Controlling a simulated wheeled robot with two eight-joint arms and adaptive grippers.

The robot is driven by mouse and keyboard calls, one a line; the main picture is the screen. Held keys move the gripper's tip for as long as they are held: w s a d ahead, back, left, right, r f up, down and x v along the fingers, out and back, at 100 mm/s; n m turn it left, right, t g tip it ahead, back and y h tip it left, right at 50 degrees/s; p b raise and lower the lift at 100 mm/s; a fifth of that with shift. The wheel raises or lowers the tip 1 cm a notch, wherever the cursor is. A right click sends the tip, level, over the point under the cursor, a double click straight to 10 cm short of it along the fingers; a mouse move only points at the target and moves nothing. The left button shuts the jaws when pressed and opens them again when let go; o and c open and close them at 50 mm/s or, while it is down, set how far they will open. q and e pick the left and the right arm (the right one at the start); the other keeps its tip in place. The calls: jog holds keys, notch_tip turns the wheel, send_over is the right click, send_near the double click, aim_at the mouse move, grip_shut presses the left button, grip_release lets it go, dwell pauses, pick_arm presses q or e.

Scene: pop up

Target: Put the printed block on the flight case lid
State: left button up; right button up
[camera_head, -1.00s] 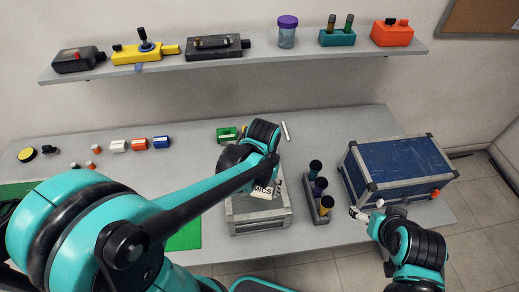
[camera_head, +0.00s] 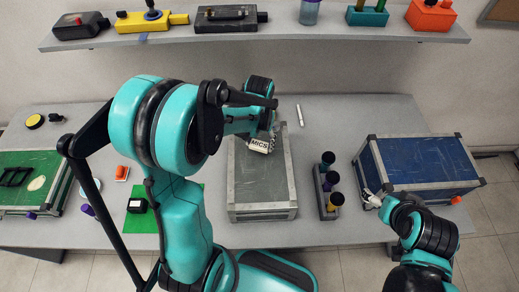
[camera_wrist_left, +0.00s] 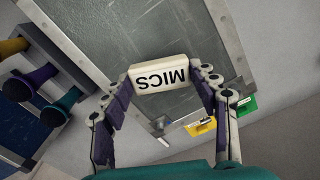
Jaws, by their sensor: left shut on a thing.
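The printed block (camera_head: 259,145), cream with the black letters MICS, is in my left gripper (camera_head: 263,140). In the left wrist view the fingers are shut on both ends of the block (camera_wrist_left: 160,76). The block shows over the far part of the grey, metal-edged flight case lid (camera_head: 262,180), which also shows in the wrist view (camera_wrist_left: 130,38). I cannot tell whether it touches the lid. My right gripper (camera_head: 373,199) is beside the front left of the blue case (camera_head: 418,162); its fingers are too small to read.
A rack of microphones (camera_head: 328,190) stands just right of the grey case. A green mat (camera_head: 170,212) with a black block lies to the left, partly behind my left arm. A white pen-like stick (camera_head: 300,115) lies behind. A loaded shelf (camera_head: 270,36) runs along the wall.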

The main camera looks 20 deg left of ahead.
aim_at(259, 144)
pick_arm(q)
notch_tip(259, 144, down, 4)
jog(key=shift+f+b, duration=0.1)
jog(key=shift+b, duration=0.6)
jog(key=o, duration=1)
jog(key=shift+o, duration=0.2)
